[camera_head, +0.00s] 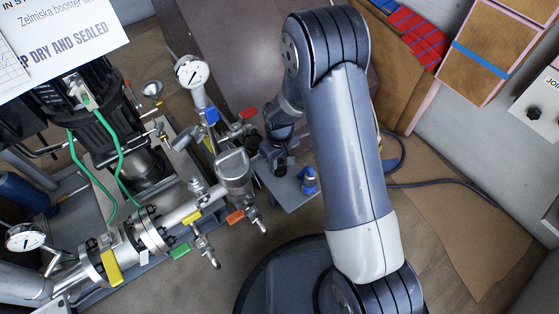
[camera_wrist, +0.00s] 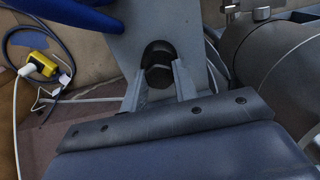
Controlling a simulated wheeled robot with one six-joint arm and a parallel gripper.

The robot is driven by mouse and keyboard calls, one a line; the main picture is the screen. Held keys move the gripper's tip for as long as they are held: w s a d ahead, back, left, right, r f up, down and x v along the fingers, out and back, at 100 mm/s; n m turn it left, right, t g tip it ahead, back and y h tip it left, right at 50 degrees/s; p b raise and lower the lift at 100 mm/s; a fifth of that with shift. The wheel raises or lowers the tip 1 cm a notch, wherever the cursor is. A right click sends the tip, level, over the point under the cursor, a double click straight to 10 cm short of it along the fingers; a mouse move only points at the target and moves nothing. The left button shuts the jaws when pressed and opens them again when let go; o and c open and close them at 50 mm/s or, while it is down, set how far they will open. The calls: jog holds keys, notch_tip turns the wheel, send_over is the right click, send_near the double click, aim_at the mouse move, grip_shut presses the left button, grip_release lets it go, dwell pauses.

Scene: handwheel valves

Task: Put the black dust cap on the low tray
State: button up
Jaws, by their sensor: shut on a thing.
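The black dust cap (camera_wrist: 158,57) is a dark round piece between my fingertips in the wrist view. My gripper (camera_wrist: 159,78) is shut on it, one finger on either side. Beyond the cap lies a flat grey surface, the low tray (camera_wrist: 140,22). I cannot tell whether the cap touches it. In the head view the low tray (camera_head: 291,201) is a small grey plate right of the valve pipework. My gripper (camera_head: 277,156) is over its far left part there, small and dark, and the cap cannot be made out clearly.
A blue object (camera_head: 309,181) stands on the tray's right side; its blue body fills the wrist view's top left (camera_wrist: 70,12). Grey metal pipework (camera_wrist: 285,50) is close on the right. Valves with coloured handles (camera_head: 233,216) stand left of the tray. A yellow connector (camera_wrist: 42,64) with cables lies at left.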

aim_at(279, 162)
jog(key=o, duration=1)
jog(key=shift+f, duration=0.1)
notch_tip(279, 162, up, 12)
jog(key=p, duration=0.4)
jog(key=shift+r+p, duration=0.2)
jog(key=shift+p, duration=0.1)
